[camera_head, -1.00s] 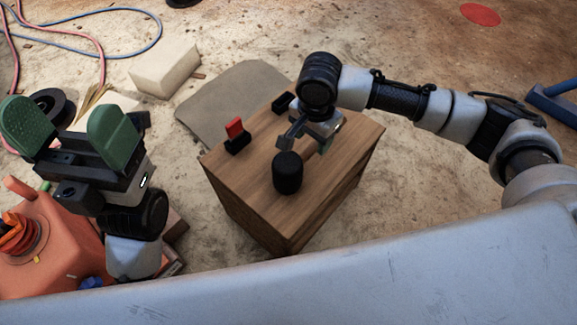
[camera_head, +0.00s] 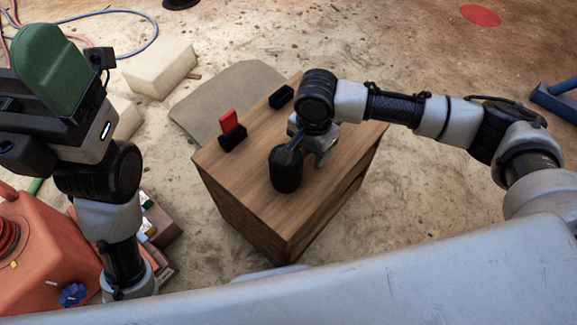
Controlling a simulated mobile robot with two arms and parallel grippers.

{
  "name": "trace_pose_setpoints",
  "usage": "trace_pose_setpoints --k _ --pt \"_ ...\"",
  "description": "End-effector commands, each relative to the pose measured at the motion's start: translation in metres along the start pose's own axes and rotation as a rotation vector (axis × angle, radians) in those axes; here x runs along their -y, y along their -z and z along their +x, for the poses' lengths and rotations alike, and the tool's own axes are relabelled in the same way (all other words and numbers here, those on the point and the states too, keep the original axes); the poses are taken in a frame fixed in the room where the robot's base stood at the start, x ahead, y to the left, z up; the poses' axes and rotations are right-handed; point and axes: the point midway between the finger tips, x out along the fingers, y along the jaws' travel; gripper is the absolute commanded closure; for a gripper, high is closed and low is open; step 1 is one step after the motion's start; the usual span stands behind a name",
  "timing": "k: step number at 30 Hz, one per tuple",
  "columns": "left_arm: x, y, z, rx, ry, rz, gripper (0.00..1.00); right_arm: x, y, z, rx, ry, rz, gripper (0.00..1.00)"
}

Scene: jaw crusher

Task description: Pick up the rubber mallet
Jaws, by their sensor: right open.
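A black, rounded cylinder (camera_head: 286,173), which looks like the head of the rubber mallet, is on the top of a wooden cabinet (camera_head: 240,175). No handle shows; my right gripper may hide it. My right gripper (camera_head: 307,155) is open and low over the cabinet top, just behind and right of the cylinder. Its dark finger overlaps the cylinder's upper edge in the picture; I cannot tell whether they touch.
A red-and-black item (camera_head: 231,131) and a small black block (camera_head: 281,97) are on the cabinet's far left side. An orange container (camera_head: 45,255) and small boxes (camera_head: 160,222) are at lower left. A pale block (camera_head: 160,70) and grey mat (camera_head: 222,95) lie behind.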

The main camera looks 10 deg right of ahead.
Motion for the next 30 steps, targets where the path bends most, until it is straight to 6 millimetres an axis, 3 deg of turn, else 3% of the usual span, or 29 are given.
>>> trace_pose_setpoints --k 3,14,30 --pt "0.000 0.000 0.000 0.000 0.000 0.000 0.14 0.000 0.000 -0.001 0.000 0.000 0.000 0.47" --pt "0.000 0.000 0.000 0.000 0.000 0.000 0.14 0.000 0.000 0.000 0.000 0.000 0.000 1.00" --pt "0.001 0.000 0.006 0.000 0.004 -0.002 0.14 0.001 0.000 -0.011 0.002 0.002 -0.001 1.00"
